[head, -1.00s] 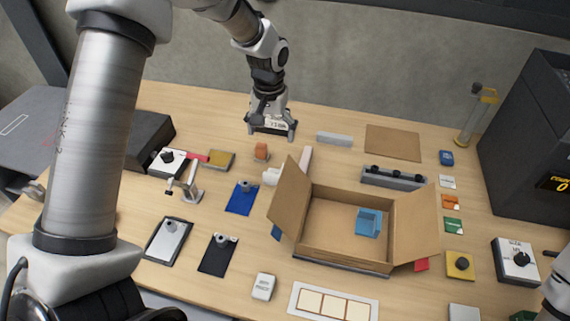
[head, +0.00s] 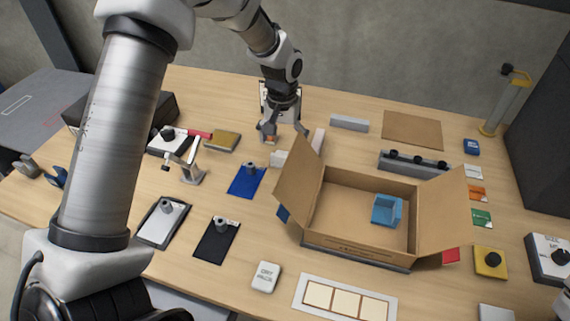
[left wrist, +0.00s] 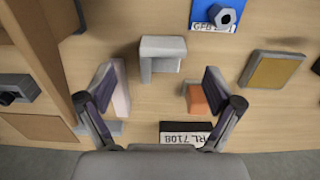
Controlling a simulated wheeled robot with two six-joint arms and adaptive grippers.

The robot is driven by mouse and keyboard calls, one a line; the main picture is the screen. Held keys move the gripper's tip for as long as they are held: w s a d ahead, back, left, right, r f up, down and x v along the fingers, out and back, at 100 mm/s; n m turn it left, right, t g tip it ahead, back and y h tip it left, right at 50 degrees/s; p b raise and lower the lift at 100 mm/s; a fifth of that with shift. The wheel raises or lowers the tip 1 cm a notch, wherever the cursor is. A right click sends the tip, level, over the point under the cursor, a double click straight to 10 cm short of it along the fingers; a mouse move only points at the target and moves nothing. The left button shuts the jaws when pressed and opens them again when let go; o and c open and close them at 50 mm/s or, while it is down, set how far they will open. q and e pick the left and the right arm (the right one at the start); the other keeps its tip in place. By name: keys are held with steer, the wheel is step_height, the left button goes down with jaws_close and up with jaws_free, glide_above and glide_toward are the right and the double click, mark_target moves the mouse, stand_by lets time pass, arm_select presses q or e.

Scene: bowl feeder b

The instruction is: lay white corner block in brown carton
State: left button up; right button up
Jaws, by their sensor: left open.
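The white corner block (head: 279,158) stands on the table just left of the brown carton, and in the left wrist view (left wrist: 162,52) it is upright between and beyond the fingertips. My left gripper (head: 284,132) is open and empty, low over the table behind the block; in the left wrist view its spread fingers (left wrist: 160,82) do not touch the block. The brown carton (head: 345,246) is open, flaps spread, with a blue corner block (head: 387,209) inside at the right. My right gripper is not in view.
An orange block (left wrist: 197,98) is close to one left finger, and a pale pink bar (left wrist: 121,88) is near the other. The carton's left flap (head: 299,180) rises beside the white block. A blue plate (head: 246,182) lies to the left. A grey bar (head: 349,123) lies behind.

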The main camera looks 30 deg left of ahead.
mark_target(282, 155)
arm_select(q)
steer(key=f, duration=0.4)
steer(key=f+p, duration=0.1)
steer(key=f, duration=0.1)
steer(key=shift+w+a+f, duration=0.15)
steer(key=shift+a+f, duration=0.1)
steer(key=shift+f, duration=0.1)
steer(key=c, duration=1.1)
steer(key=shift+r, duration=0.1)
step_height(282, 155, up, 18)
steer(key=b, duration=0.1)
